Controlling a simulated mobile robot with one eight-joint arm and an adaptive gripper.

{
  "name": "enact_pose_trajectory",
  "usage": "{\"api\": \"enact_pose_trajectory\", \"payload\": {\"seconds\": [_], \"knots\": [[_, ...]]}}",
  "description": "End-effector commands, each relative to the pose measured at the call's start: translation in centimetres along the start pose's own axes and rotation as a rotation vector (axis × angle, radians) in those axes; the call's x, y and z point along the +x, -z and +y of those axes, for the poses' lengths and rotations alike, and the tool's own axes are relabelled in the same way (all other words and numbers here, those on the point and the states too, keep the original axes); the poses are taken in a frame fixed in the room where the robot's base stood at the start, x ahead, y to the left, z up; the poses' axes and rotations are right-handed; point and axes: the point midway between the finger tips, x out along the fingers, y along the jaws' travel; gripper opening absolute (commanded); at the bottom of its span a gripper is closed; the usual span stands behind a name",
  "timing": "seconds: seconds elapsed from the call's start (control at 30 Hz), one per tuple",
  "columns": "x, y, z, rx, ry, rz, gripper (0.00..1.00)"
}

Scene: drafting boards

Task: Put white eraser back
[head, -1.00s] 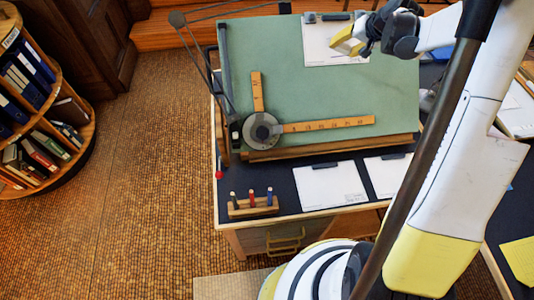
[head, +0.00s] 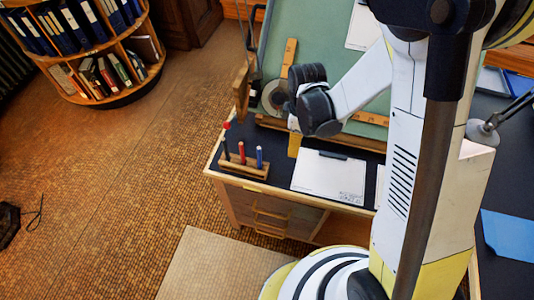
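I cannot make out a white eraser in the head view. My gripper (head: 294,148) hangs over the lower left edge of the green drafting board (head: 367,130), with its yellow fingertip pointing down. It is above and to the right of a small wooden stand (head: 236,169) holding a few upright pens. Whether its fingers are open or shut, and whether anything is between them, is hidden by the wrist and the viewing angle.
A clipboard with white paper (head: 327,180) lies on the dark desk top right of the stand. A wooden drafting rule with a round head (head: 274,98) is on the board. A round bookshelf (head: 97,58) stands far left. The floor between is clear.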

Motion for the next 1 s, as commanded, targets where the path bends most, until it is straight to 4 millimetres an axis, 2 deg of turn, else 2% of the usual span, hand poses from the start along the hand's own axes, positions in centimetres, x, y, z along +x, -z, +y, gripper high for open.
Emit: {"api": "enact_pose_trajectory", "payload": {"seconds": [0.3, 0.5, 0.67, 0.9, 1.0], "knots": [[4.8, 7.1, 2.1, -0.005, -0.001, 0.000, 0.24], [6.5, 10.1, 3.1, -0.001, -0.001, 0.001, 0.24], [7.2, 10.6, 3.2, 0.000, -0.001, 0.001, 0.24], [10.7, 10.6, 3.3, 0.000, -0.001, 0.001, 0.24], [10.8, 10.6, 3.3, 0.000, -0.001, 0.001, 0.25]]}}
